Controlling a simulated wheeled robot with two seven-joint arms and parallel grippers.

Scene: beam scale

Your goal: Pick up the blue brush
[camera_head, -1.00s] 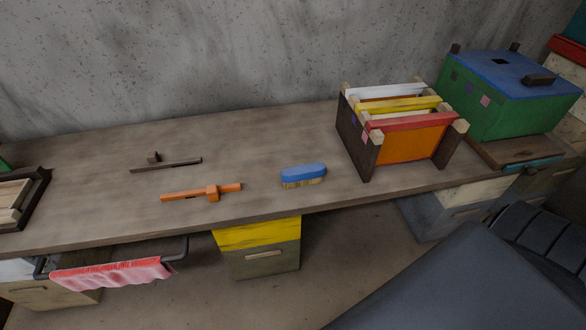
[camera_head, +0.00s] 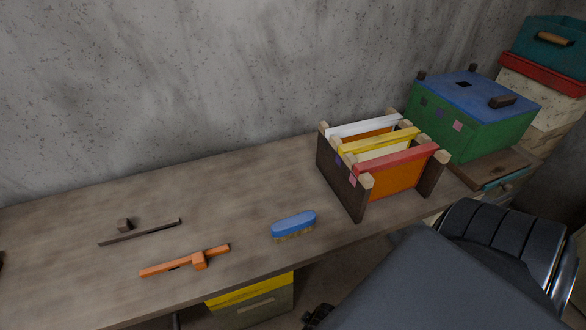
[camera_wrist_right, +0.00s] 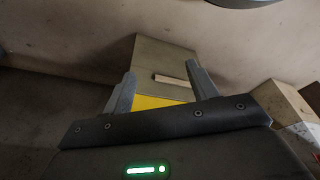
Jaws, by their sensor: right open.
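The blue brush (camera_head: 294,225) lies on the workbench (camera_head: 200,205) near its front edge, blue back up and tan bristles down. It stands between the orange bar tool and the frame rack. My right gripper (camera_wrist_right: 160,72) shows in the right wrist view with its two grey fingers apart and nothing between them. Beyond the fingers are the yellow and olive box and the floor; the brush is not in that view. In the head view my right arm fills the lower right, below and right of the brush, and its fingers are not clearly seen. My left gripper is not in view.
A rack of coloured frames (camera_head: 385,160) stands right of the brush. A green box with blue lid (camera_head: 470,110) is further right. An orange bar tool (camera_head: 185,261) and a dark bar tool (camera_head: 140,232) lie left. A yellow and olive box (camera_head: 255,300) is below the bench.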

